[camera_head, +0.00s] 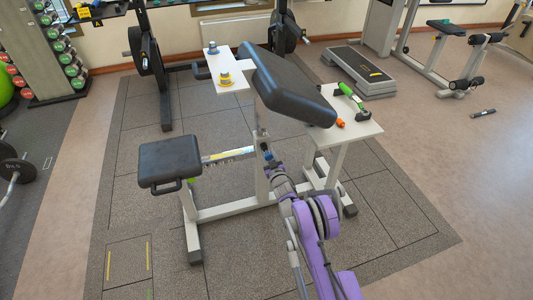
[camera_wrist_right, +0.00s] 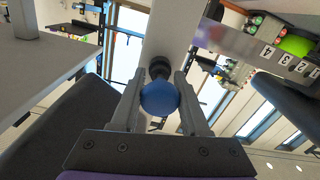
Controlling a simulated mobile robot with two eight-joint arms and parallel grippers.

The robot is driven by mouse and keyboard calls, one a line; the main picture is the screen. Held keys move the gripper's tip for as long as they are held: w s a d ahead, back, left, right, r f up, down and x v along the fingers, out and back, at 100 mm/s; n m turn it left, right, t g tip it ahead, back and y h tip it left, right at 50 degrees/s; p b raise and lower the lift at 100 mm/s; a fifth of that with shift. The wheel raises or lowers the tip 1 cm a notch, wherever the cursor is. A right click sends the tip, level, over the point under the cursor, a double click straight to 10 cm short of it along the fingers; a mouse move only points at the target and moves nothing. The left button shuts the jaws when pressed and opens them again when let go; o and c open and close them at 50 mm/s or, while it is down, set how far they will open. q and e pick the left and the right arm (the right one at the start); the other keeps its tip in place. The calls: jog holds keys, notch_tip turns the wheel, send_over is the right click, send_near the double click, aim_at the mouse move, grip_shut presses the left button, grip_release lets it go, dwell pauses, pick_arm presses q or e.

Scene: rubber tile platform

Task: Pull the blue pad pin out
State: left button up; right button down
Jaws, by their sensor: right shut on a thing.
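The blue pad pin (camera_wrist_right: 160,98) has a round blue knob and a dark shank. In the wrist view the shank meets the pale upright post (camera_wrist_right: 168,35) of the bench. My right gripper (camera_wrist_right: 160,84) has one finger on each side of the knob and is shut on it. In the head view my purple right arm reaches up from the bottom to the gripper (camera_head: 270,164) at the post under the black pad (camera_head: 285,82). The pin is small there, and the fingers partly hide it. My left gripper is not in view.
The bench seat (camera_head: 169,158) is left of the post. A white side shelf (camera_head: 352,130) at the right holds a green-handled tool (camera_head: 349,94) and an orange item (camera_head: 340,123). Another white shelf (camera_head: 222,72) behind holds small yellow and blue items. Rubber tile floor (camera_head: 400,225) is clear at right.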

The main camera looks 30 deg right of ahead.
jog(key=shift+c, duration=2)
grip_release()
jog(key=p+v, duration=0.1)
jog(key=v, duration=0.9)
jog(key=shift+s+p, duration=0.35)
jog(key=shift+s, duration=0.05)
